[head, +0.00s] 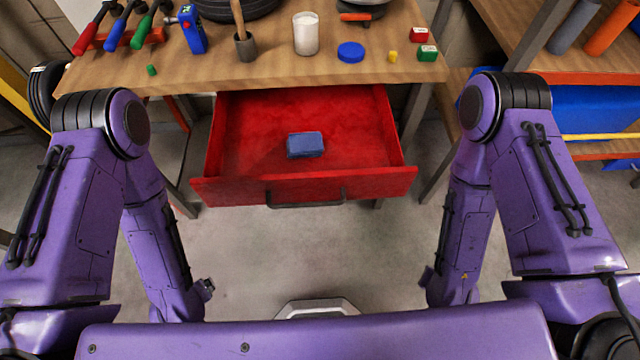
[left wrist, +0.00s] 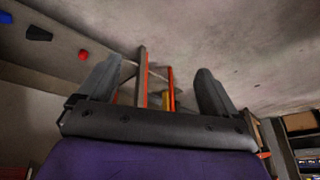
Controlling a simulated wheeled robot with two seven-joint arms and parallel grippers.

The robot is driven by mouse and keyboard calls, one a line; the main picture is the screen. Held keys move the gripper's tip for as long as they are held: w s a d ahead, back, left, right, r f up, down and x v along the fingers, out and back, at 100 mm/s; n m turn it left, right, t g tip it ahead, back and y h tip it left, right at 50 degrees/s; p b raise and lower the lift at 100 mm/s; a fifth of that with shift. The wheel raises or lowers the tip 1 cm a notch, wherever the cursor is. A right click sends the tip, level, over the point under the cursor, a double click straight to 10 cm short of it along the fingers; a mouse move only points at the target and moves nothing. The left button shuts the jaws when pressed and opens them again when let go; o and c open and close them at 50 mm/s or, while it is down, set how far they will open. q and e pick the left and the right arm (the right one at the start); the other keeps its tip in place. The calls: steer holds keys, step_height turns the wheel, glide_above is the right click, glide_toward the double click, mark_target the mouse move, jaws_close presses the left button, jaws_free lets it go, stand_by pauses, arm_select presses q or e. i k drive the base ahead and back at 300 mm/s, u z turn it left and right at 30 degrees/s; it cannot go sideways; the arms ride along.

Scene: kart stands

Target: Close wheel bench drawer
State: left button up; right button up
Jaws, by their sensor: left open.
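The red drawer (head: 240,187) of the wooden-topped bench (head: 330,74) is pulled out toward me in the head view. A dark handle (head: 307,204) runs along its front. A blue block (head: 305,145) lies inside it. My left gripper shows in the left wrist view (left wrist: 155,95), with its two fingers apart and nothing between them. In the head view both my arms hang down on either side of the drawer, apart from it. My right gripper does not show there.
A shelf with a blue bin (head: 590,112) is at the right. The floor (head: 290,255) before the drawer is clear.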

mark_target(247, 163)
steer(key=z, duration=0.75)
steer(key=k, duration=0.85)
steer(key=u, duration=0.2)
